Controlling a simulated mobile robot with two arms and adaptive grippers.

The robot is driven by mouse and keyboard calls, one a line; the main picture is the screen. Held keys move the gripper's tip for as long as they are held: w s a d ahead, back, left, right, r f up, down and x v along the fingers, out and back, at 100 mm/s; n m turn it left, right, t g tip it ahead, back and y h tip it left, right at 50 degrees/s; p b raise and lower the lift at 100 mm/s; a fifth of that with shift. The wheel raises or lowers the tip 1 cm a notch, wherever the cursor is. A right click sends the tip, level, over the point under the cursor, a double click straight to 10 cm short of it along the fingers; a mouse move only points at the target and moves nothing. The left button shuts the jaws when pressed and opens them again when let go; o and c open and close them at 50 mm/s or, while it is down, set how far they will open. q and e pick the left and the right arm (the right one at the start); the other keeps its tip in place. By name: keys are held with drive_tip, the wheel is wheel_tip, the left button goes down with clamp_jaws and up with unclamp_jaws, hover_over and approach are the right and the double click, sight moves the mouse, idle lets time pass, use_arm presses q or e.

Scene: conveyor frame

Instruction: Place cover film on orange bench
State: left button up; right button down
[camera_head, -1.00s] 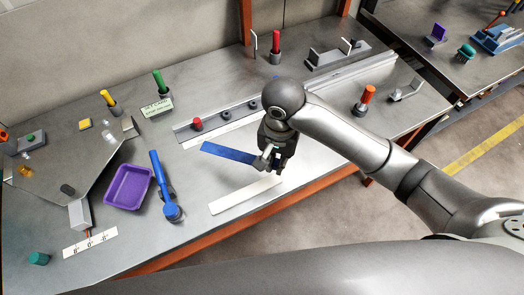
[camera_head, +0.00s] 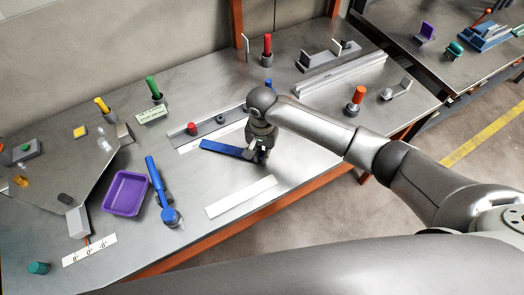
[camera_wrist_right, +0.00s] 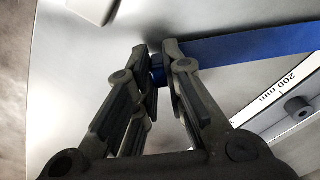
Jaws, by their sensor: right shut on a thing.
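A long flat blue strip (camera_head: 222,148), which looks like the cover film, is gripped near its right end by my right gripper (camera_head: 262,157). It extends left over the steel bench top with the orange frame (camera_head: 210,238), just in front of a grey rail (camera_head: 222,128). I cannot tell whether the strip touches the bench. In the right wrist view the two dark fingers (camera_wrist_right: 160,57) are closed on the end of the blue strip (camera_wrist_right: 250,46). My left gripper is not in view.
A white flat strip (camera_head: 240,197) lies in front of the gripper. A blue-handled tool (camera_head: 155,172) and a purple tray (camera_head: 125,193) are to the left. A white 200 mm scale (camera_wrist_right: 287,92) runs beside the rail. Upright coloured handles stand along the back.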

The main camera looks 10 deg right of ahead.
drive_tip(key=shift+f, duration=0.5)
drive_tip(key=c, duration=1.5)
unclamp_jaws()
drive_tip(key=shift+f, duration=0.1)
wheel_tip(320, 180, up, 12)
drive_tip(key=b, duration=0.1)
